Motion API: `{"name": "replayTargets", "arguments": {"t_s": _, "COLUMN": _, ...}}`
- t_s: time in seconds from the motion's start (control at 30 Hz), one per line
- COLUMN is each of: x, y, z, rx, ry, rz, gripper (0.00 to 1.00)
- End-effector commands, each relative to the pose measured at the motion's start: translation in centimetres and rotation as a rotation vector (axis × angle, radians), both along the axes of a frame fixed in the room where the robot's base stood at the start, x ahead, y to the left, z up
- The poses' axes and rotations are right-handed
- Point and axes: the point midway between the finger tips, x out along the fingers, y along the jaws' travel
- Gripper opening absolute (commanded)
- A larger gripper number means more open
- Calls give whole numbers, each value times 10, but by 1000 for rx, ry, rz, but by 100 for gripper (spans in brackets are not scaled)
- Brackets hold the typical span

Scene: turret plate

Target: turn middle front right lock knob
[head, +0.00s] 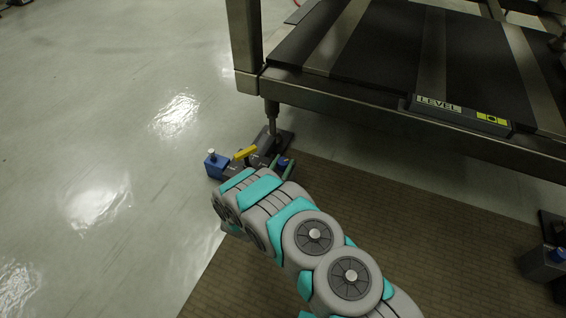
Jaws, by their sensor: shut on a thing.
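A small dark fixture (266,143) sits on the floor at the foot of the platform's corner leg. It has a yellow handle (245,152) and a blue block with a silver-topped post (213,161) at its left end. A small blue knob (284,161) is at its right end. My gripper (282,164) reaches down to this right end, with its green fingers on either side of the blue knob and shut on it. My arm hides part of the fixture's near side and the lower part of the grip.
The platform's metal frame (350,108) and leg (271,108) stand just behind the fixture. A LEVEL label panel (462,114) is on the frame's front edge. Another fixture with a blue knob (558,255) is at the right edge. The floor at left is clear; a brown mat (420,230) lies at right.

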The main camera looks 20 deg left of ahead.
Motion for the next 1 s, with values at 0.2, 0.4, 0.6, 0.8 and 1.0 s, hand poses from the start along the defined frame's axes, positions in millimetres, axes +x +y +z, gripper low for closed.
{"name": "replayTargets", "arguments": {"t_s": 0.2, "x": 0, "y": -1, "z": 0, "rx": 0, "ry": 0, "rz": -2, "gripper": 0}}
{"name": "replayTargets", "arguments": {"t_s": 0.4, "x": 0, "y": -2, "z": 0, "rx": -2, "ry": 0, "rz": 8, "gripper": 0}}
{"name": "replayTargets", "arguments": {"t_s": 0.6, "x": 0, "y": -4, "z": 0, "rx": -6, "ry": 3, "rz": 72, "gripper": 0}}
{"name": "replayTargets", "arguments": {"t_s": 0.8, "x": 1, "y": -5, "z": -1, "rx": -6, "ry": 7, "rz": 212, "gripper": 0}}
{"name": "replayTargets", "arguments": {"t_s": 1.0, "x": 1, "y": -5, "z": -2, "rx": -4, "ry": 6, "rz": 379, "gripper": 0}}
